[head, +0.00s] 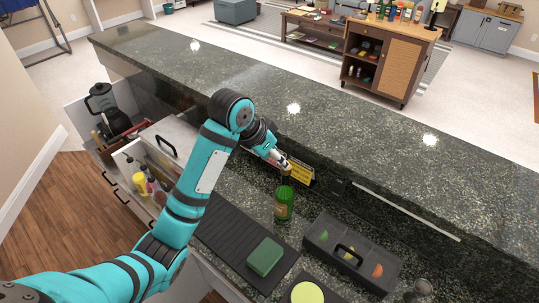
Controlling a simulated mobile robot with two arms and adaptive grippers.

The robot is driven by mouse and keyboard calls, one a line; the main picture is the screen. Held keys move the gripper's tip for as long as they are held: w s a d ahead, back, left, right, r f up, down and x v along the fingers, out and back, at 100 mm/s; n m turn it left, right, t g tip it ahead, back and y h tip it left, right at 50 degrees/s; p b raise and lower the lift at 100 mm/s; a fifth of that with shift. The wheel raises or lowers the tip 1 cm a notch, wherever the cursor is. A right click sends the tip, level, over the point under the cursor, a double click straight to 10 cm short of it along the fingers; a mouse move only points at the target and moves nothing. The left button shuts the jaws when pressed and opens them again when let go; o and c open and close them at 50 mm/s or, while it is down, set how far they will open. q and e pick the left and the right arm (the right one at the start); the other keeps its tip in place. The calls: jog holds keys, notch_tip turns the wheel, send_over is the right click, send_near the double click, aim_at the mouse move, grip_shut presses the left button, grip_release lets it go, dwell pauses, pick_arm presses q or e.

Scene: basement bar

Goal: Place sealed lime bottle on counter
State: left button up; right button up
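A green glass bottle (284,204) with a label stands upright on the lower dark stone counter (251,186), just below the raised bar top. My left gripper (284,165) is at the top of the bottle's neck, its fingers overlapping the bottle's mouth in the head view. The fingers are small and partly hidden, so I cannot tell whether they are shut on the neck or only beside it. The bottle's cap or seal is hidden by the gripper. My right gripper is out of view.
A black condiment box (352,256), a green sponge (265,256) on a black ribbed mat (222,229), a yellow-green disc (307,294) and a glass (420,290) are nearby. A yellow sign (301,174) stands behind the bottle. The raised bar top (330,130) is clear.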

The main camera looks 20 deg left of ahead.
pick_arm(q)
jog(key=shift+b+v, duration=0.35)
jog(key=shift+v, duration=1.65)
